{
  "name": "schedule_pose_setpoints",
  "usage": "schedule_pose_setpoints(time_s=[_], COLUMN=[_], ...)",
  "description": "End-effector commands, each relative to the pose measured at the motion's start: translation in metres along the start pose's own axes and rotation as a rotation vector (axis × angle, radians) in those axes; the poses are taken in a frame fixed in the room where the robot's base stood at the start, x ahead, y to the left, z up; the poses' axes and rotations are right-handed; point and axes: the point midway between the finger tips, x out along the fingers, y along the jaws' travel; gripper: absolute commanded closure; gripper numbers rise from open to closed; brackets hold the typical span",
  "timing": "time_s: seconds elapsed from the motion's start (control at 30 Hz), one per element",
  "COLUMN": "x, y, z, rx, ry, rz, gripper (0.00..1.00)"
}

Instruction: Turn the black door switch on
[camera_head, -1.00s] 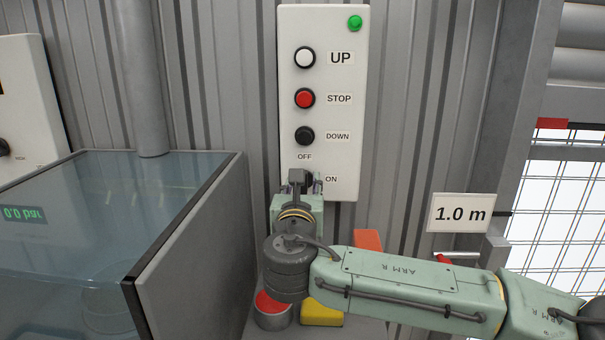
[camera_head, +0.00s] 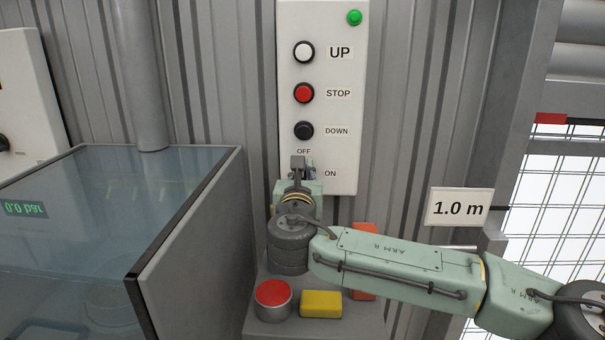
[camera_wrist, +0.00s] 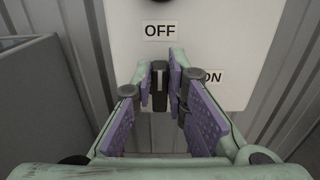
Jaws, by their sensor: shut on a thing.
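The black door switch (camera_wrist: 159,86) shows in the wrist view between my fingers, a dark upright handle under the OFF label (camera_wrist: 160,32). The ON label (camera_wrist: 212,77) is to its right, partly covered by a finger. The handle lies in line with OFF. My gripper (camera_wrist: 163,88) is shut on the handle, with a purple pad on each side. In the head view my gripper (camera_head: 299,170) is at the lower end of the white control panel (camera_head: 345,170) and hides the switch.
White, red and black UP, STOP and DOWN buttons sit above, the DOWN button (camera_head: 303,131) nearest. A glass-topped tank (camera_head: 190,215) stands left. A red-topped can (camera_head: 273,298), a yellow block (camera_head: 321,304) and an orange block (camera_head: 363,285) lie below my arm.

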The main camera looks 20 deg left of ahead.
Motion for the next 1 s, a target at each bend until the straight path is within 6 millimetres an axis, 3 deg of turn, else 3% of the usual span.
schedule_pose_setpoints(time_s=[0.13,0.57,1.0], x=[-0.0001,-0.0001,0.0], y=[-0.0001,-0.0006,-0.0053], z=[0.0,-0.0009,-0.0058], rx=[0.0,0.02,0.294], ry=[0.0,0.0,0.0], rz=[-0.001,-0.001,0.001], gripper=[1.0,1.0,1.0])
